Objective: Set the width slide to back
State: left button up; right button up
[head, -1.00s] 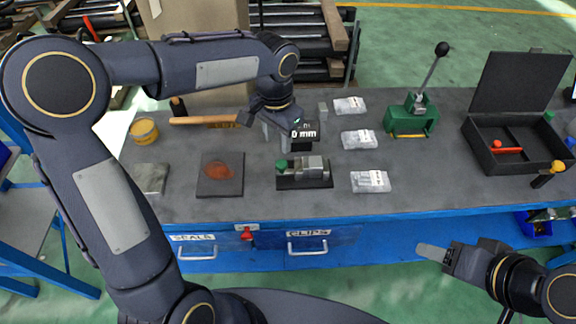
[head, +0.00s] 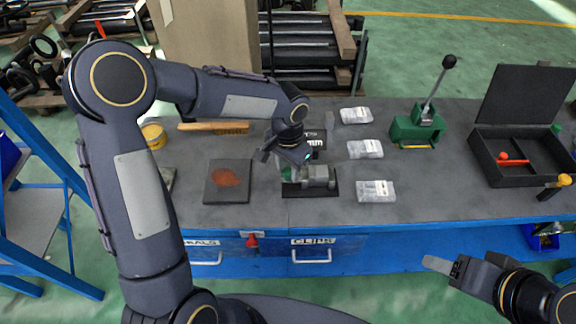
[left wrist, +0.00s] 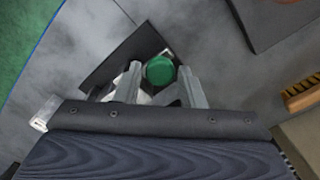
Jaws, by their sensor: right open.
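A small grey metal device (head: 318,176) with a green round knob at its left end sits on a black base plate (head: 298,191) near the table's front edge. I take it as the width slide, but no label on it is readable. My left gripper (head: 287,170) is down at the knob end and partly hides it. In the left wrist view the green knob (left wrist: 160,70) lies between the two fingers (left wrist: 160,82), which stand apart with narrow gaps beside it. My right gripper (head: 440,265) is empty, in front of the table at the right, away from the device.
A small display reading "mm" (head: 315,143) stands just behind the device. Clear packets (head: 376,191) lie to its right, a dark pad with a reddish patch (head: 226,180) to its left. A green lever press (head: 418,128) and open black box (head: 520,150) stand farther right.

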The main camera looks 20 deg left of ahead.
aim_at(282, 179)
pick_arm(q)
grip_shut()
jog(key=shift+s+a+b, duration=0.15)
jog(key=shift+a+b, duration=0.2)
jog(key=shift+a, duration=0.3)
jog(key=shift+o, duration=0.5)
grip_release()
jog(key=shift+a, duration=0.1)
jog(key=shift+r, duration=0.1)
notch_tip(282, 179, up, 8)
